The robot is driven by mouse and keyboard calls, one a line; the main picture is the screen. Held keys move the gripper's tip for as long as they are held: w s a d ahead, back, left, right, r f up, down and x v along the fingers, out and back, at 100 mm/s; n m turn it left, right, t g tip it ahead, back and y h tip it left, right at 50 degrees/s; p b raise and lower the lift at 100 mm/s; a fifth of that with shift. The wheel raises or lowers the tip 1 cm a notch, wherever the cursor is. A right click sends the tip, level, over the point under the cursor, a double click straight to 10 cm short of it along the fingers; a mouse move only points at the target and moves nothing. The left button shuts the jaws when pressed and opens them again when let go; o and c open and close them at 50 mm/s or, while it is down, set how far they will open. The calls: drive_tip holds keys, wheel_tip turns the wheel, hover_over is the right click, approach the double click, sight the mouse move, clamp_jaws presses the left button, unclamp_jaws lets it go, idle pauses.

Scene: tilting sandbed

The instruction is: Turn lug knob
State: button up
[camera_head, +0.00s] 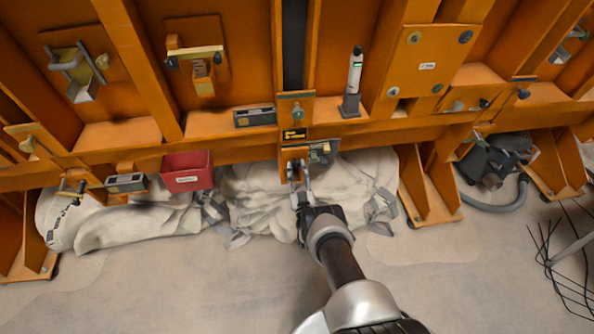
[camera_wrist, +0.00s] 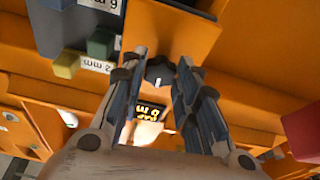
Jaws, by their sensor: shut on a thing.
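The lug knob (camera_wrist: 158,71) is a small dark lobed knob in the wrist view, between my two fingertips. My gripper (camera_wrist: 160,76) is shut on it, with one finger on each side. In the head view my gripper (camera_head: 297,170) reaches up to an orange bracket below the frame's lower beam. The knob is hidden there by the fingers. A black label with yellow marks (camera_wrist: 150,111) shows between the fingers in the wrist view, and it also sits just above my gripper in the head view (camera_head: 294,134). How far the knob is turned cannot be told.
An orange steel frame (camera_head: 230,123) spans the view. Pale sacks (camera_head: 130,215) lie beneath. A dark machine with a hose (camera_head: 492,160) stands right. The front floor is clear.

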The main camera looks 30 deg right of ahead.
idle(0.3)
drive_tip(key=o, duration=1.1)
drive_tip(key=v, duration=1.2)
